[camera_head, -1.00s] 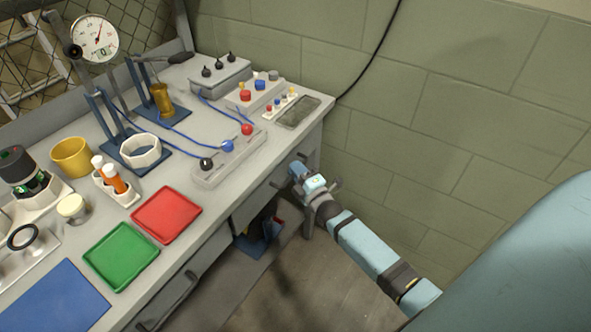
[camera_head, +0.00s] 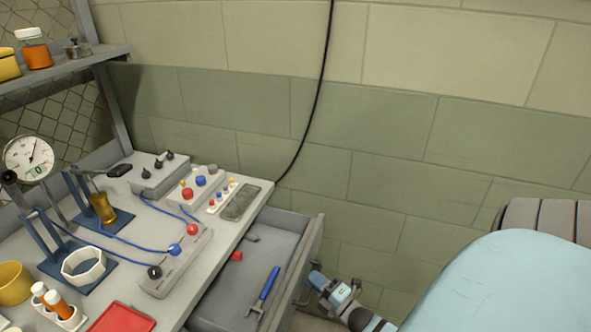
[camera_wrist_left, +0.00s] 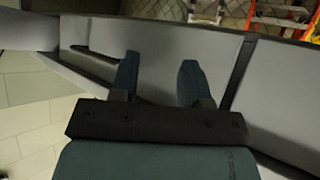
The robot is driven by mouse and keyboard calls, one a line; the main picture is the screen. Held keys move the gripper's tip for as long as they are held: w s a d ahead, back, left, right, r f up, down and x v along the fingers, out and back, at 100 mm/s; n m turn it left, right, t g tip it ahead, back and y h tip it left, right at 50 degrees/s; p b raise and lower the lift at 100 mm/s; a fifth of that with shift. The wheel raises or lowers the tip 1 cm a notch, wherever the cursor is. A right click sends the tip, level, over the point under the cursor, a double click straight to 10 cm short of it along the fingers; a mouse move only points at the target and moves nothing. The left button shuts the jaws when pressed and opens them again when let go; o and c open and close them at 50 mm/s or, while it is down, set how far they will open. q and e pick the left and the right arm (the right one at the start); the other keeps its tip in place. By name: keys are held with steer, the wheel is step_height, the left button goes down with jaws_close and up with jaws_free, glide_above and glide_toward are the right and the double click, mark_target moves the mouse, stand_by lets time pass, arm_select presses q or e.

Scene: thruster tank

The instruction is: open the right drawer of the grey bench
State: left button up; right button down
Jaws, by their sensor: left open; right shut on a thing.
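The right drawer (camera_head: 309,244) of the grey bench (camera_head: 232,256) stands pulled out in the head view. My left gripper shows only in the left wrist view (camera_wrist_left: 160,80). Its two dark fingers are apart with nothing seen between them, in front of a grey panel with a dark bar handle (camera_wrist_left: 92,52).
The bench top holds a grey block with knobs (camera_head: 175,262), a red tray (camera_head: 122,318), a white ring (camera_head: 83,265) and a dial gauge (camera_head: 28,158). A block wall (camera_head: 400,150) stands behind. A black cable (camera_head: 318,100) hangs down it.

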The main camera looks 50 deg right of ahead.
steer(key=shift+s+d, duration=0.25)
steer(key=shift+s, duration=0.35)
steer(key=shift+s+d, duration=0.2)
steer(key=shift+s, duration=0.4)
steer(key=c, duration=1.2)
jaws_free()
steer(key=s, duration=0.4)
steer(key=s+f, duration=0.1)
steer(key=s, duration=0.4)
steer(key=s+f, duration=0.1)
steer(key=s, duration=0.3)
steer(key=shift+s+f+b, duration=0.25)
steer(key=shift+s+b, duration=0.05)
steer(key=shift+b, duration=0.1)
